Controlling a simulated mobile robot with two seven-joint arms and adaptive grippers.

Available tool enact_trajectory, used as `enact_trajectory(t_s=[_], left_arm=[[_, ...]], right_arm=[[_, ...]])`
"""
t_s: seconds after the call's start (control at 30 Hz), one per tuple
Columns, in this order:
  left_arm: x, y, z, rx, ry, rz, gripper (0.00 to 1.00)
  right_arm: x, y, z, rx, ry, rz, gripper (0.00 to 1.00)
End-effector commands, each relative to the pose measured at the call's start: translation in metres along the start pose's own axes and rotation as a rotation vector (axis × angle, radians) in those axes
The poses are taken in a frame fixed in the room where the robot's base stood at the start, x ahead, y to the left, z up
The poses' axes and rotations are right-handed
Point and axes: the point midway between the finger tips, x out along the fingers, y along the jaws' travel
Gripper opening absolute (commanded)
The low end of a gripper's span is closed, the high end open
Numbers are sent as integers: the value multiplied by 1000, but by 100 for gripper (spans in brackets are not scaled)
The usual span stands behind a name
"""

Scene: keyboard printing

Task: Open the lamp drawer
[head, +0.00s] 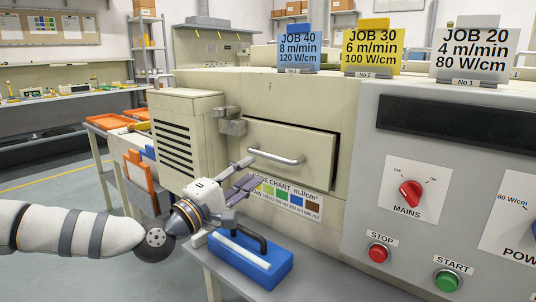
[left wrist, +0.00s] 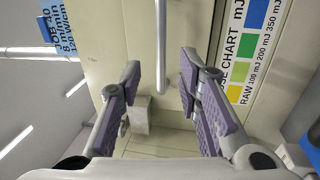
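The lamp drawer (head: 305,148) is a cream front in the side of the beige machine, with a dark gap along its right edge; it looks shut. Its silver bar handle (head: 275,158) runs across the front and also shows in the left wrist view (left wrist: 161,50). My left gripper (head: 252,172) is open and empty, just in front of the handle and a little to its left and below. In the left wrist view the handle's bar lies between the two spread fingers (left wrist: 160,78), seemingly beyond their tips, with no contact visible. My right gripper is not in view.
A blue box with a black handle (head: 252,262) stands on the grey bench below my left gripper. A metal latch (head: 230,122) sits left of the drawer, and a colour dose chart (head: 290,199) below it. The control panel with red MAINS switch (head: 410,193) is at right.

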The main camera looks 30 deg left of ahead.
Motion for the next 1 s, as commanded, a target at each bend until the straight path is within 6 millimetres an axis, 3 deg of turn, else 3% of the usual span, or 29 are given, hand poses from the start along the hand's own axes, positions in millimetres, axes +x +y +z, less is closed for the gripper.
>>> enact_trajectory(t_s=[0.03, 0.2, 0.4, 0.7, 0.83, 1.0], left_arm=[[13, -7, 2, 4, -5, -7, 32], [55, -6, 1, 1, -2, -6, 32], [83, -3, 1, -2, 0, -1, 32], [87, -1, 1, -5, 1, 0, 32], [87, -1, 1, -5, 1, 0, 2], [87, -1, 0, -5, 1, 0, 0]], right_arm=[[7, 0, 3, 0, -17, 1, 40], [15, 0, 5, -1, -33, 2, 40], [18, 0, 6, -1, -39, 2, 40], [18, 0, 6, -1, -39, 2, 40], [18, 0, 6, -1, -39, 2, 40], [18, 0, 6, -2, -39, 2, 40]])
